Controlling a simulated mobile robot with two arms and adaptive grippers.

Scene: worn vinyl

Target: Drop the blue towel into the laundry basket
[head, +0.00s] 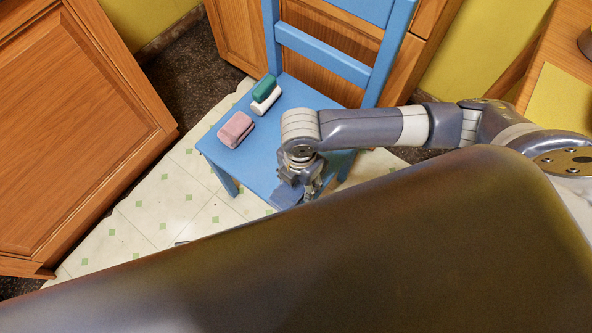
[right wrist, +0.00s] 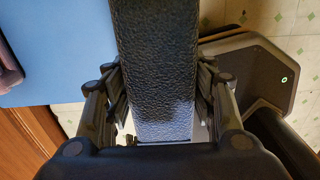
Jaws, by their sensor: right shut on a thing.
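My right gripper (head: 304,188) is over the front right part of the blue chair's seat. In the right wrist view its fingers (right wrist: 158,82) are shut on both sides of a long, thick, rough-textured folded cloth, which I take to be the blue towel (right wrist: 155,50). It looks almost black there. In the head view the towel is mostly hidden by the gripper. I cannot tell whether the towel touches the seat. No laundry basket can be made out in either view. My left gripper is not in view.
The blue chair (head: 248,165) carries a pink folded towel (head: 236,129), a green one (head: 265,87) and a white one (head: 265,103). Wooden cabinets (head: 75,120) stand at the left and behind. Pale vinyl floor (head: 150,215) is open left of the chair. A wooden table (head: 562,40) is at right.

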